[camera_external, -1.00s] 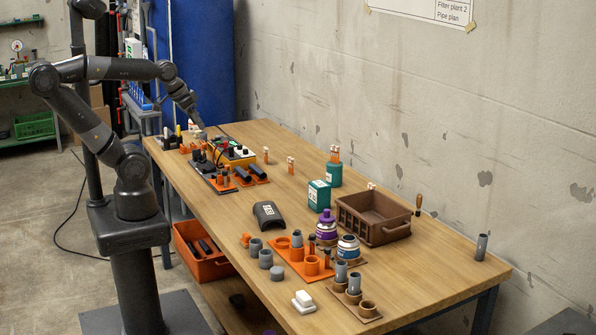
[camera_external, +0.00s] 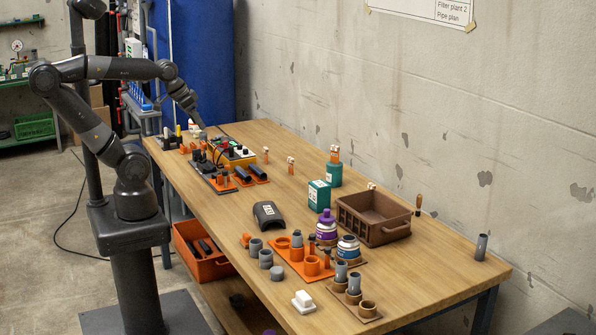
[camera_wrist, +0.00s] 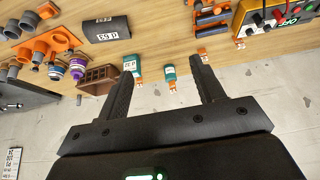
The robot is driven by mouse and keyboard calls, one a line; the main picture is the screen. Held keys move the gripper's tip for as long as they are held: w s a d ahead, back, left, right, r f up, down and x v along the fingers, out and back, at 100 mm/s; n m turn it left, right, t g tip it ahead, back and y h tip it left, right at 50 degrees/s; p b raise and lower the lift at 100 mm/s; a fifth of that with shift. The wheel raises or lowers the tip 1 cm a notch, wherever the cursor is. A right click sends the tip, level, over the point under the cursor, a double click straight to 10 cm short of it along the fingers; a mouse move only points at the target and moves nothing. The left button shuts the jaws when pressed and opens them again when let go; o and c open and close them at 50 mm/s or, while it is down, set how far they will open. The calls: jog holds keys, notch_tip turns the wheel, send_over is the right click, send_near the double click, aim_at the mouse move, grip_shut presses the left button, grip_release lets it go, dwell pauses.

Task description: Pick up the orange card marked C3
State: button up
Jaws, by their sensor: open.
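Several small orange cards with white tops stand on the workbench. In the external view one (camera_external: 266,154) is beside the yellow-black box, another (camera_external: 290,165) is nearer the middle, and one (camera_external: 334,153) is at the teal bottle's top. Their markings are too small to read, so I cannot tell which is C3. My gripper (camera_external: 203,133) is at the far left end of the bench, small and partly lost among items there. In the wrist view my gripper (camera_wrist: 160,72) has its fingers wide apart and empty. Orange cards (camera_wrist: 203,54) and (camera_wrist: 240,43) show beyond the right finger.
A teal bottle (camera_external: 333,174), a teal box (camera_external: 319,196) and a brown crate (camera_external: 374,221) stand toward the wall. A yellow-black box (camera_external: 238,155) with cables is near my gripper. Pipe pieces on orange holders (camera_external: 290,260) crowd the front. Bench centre is mostly clear.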

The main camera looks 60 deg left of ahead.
jog(key=w+a+r, duration=0.1)
jog(key=w+a, duration=0.1)
jog(key=w, duration=0.5)
jog(key=w+a, duration=0.3)
jog(key=w, duration=0.3)
jog(key=m+g, duration=0.1)
send_near(265, 148)
jog(key=x, duration=0.5)
jog(key=shift+s+d, duration=0.25)
jog(key=shift+x, duration=3.1)
jog(key=shift+a+r, duration=0.1)
jog(key=c, duration=1.1)
